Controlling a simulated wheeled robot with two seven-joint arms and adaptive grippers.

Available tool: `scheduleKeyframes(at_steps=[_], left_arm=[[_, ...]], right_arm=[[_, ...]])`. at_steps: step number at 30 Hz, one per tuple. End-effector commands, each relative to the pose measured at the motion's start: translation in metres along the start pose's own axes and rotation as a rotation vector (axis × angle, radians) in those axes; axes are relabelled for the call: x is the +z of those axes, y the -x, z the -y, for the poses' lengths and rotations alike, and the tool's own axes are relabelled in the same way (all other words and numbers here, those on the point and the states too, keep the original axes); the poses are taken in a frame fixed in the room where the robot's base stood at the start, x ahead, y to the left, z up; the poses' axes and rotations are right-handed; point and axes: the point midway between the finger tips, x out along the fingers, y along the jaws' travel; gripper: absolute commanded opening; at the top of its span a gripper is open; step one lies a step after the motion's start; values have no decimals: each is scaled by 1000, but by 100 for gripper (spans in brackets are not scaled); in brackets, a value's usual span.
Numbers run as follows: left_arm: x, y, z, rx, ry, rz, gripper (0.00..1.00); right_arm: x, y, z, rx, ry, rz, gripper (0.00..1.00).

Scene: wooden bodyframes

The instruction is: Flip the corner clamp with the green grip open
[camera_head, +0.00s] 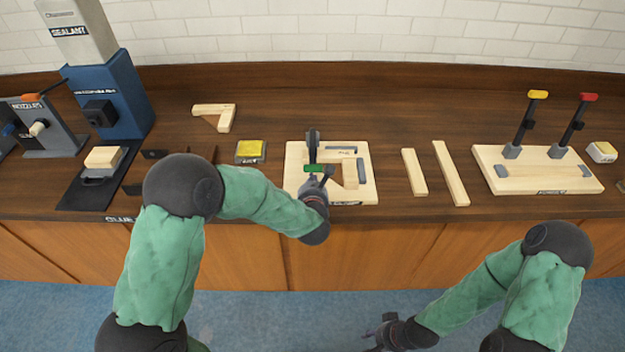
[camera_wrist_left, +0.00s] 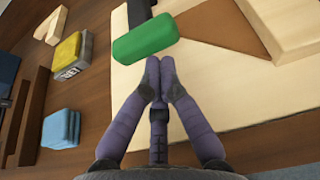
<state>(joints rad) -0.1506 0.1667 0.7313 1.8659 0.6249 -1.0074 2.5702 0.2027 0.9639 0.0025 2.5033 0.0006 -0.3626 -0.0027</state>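The corner clamp's green grip (camera_head: 315,168) shows over the pale wooden jig board (camera_head: 362,190) in the head view. In the left wrist view the green grip (camera_wrist_left: 146,41) lies just beyond my fingertips, on a dark lever. My left gripper (camera_head: 322,180) is at the board's front, close to the grip; in the wrist view its fingertips (camera_wrist_left: 158,66) are together with nothing between them. Whether they touch the grip I cannot tell. A dark clamp part (camera_head: 312,140) stands upright behind the grip. My right gripper (camera_head: 385,332) is low in front of the counter, its fingers too small to read.
Two loose wood strips (camera_head: 415,172) (camera_head: 450,173) lie right of the jig board. Another board (camera_head: 490,178) bears upright levers with yellow (camera_head: 538,94) and red (camera_head: 588,97) grips. A yellow-topped block (camera_head: 250,150) lies left of the jig. A blue sealant machine (camera_head: 128,95) stands at left.

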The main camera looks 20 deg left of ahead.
Motion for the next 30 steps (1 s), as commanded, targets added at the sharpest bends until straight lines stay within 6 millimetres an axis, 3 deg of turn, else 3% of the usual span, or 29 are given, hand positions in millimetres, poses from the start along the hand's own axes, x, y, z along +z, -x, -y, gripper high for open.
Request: scheduleKeyframes(at_steps=[19,30], left_arm=[[20,7,0,0,3,-72,0],[49,17,0,0,4,-198,0]], right_arm=[[1,27,10,0,0,0,40],[3,74,26,0,0,0,40]])
